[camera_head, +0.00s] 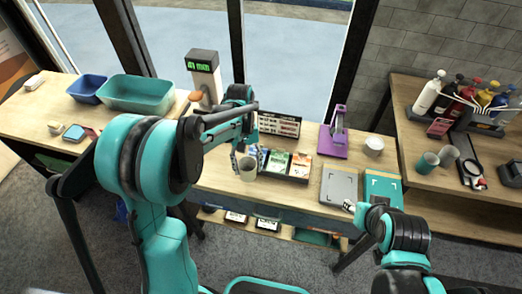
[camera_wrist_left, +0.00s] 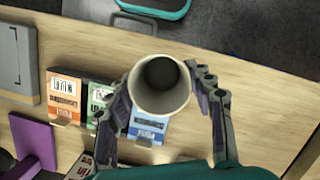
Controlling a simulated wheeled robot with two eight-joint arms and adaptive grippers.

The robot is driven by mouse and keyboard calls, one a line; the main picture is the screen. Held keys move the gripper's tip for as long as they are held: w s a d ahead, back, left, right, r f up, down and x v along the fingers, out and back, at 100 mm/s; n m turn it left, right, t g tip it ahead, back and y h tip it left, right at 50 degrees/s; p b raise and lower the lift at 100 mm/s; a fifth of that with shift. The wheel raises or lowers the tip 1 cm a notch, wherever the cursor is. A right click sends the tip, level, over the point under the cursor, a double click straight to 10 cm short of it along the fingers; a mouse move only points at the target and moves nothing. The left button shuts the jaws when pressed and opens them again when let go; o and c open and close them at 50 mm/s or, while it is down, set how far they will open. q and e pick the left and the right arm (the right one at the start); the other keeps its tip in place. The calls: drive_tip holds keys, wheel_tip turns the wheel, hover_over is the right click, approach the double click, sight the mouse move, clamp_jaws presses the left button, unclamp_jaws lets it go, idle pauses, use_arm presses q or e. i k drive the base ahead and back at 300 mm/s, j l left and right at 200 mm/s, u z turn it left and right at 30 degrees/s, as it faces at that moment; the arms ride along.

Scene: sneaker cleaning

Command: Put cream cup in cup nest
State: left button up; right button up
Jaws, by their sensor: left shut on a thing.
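The cream cup (camera_head: 247,169) is held upright, as far as I can tell, above the wooden table in front of the card boxes. My left gripper (camera_head: 242,158) is shut on it. In the left wrist view the cup (camera_wrist_left: 160,85) shows its open, empty-looking mouth between the two fingers of the gripper (camera_wrist_left: 163,93). My right gripper (camera_head: 352,208) is partly seen by the grey and teal pads; its jaws are too small to read. I cannot make out for certain which thing is the cup nest.
Several coloured boxes (camera_head: 277,162) stand behind the cup. A purple stand (camera_head: 333,140) and a white round container (camera_head: 373,146) are to their right. A grey pad (camera_head: 339,186) lies nearby. Teal and blue bins (camera_head: 135,93) are at the left. Bottles and cups fill the right-hand table (camera_head: 412,185).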

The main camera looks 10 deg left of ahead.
sight(471, 169)
drive_tip(key=k+z, duration=0.15)
drive_tip(key=k, duration=0.5)
drive_tip(key=l+z, duration=0.1)
drive_tip(key=z, duration=1.9)
drive_tip(key=i+z, duration=0.3)
drive_tip(key=i, duration=0.3)
drive_tip(key=i+z, duration=0.35)
drive_tip(key=i, duration=0.25)
drive_tip(key=i+u, duration=0.25)
drive_tip(key=i, duration=0.3)
drive_tip(key=i+j+u, duration=0.1)
drive_tip(key=u, duration=0.3)
drive_tip(key=i+u, duration=0.15)
drive_tip(key=u, duration=0.25)
drive_tip(key=i+u, duration=0.15)
drive_tip(key=u, duration=0.25)
drive_tip(key=i+u, duration=0.15)
drive_tip(key=u, duration=0.25)
drive_tip(key=i+u, duration=0.35)
drive_tip(key=i, duration=0.15)
